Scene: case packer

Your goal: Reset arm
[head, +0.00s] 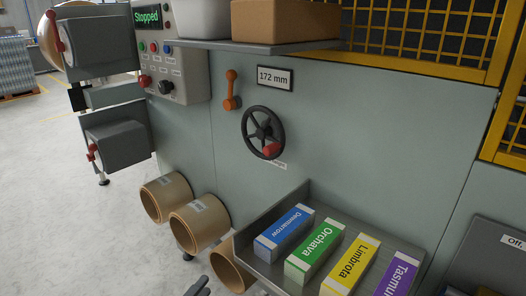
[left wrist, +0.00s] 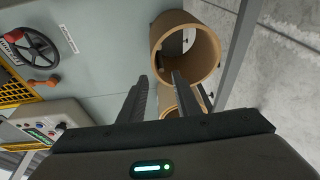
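My left gripper (head: 198,287) shows only as a dark finger tip at the bottom edge of the head view, left of the tray of cartons and in front of the brown rolls. In the left wrist view its two dark fingers (left wrist: 160,77) stand apart with nothing held between them. A brown hollow roll (left wrist: 184,48) lies beyond the finger tips in that view; I see no contact. I cannot make out my right gripper in either view.
The grey machine panel carries a handwheel (head: 263,132), an orange lever (head: 231,90) and a control box (head: 178,72) reading "Stopped". A metal tray (head: 246,243) with several coloured cartons juts out at lower right. Brown rolls (head: 199,226) sit low at left.

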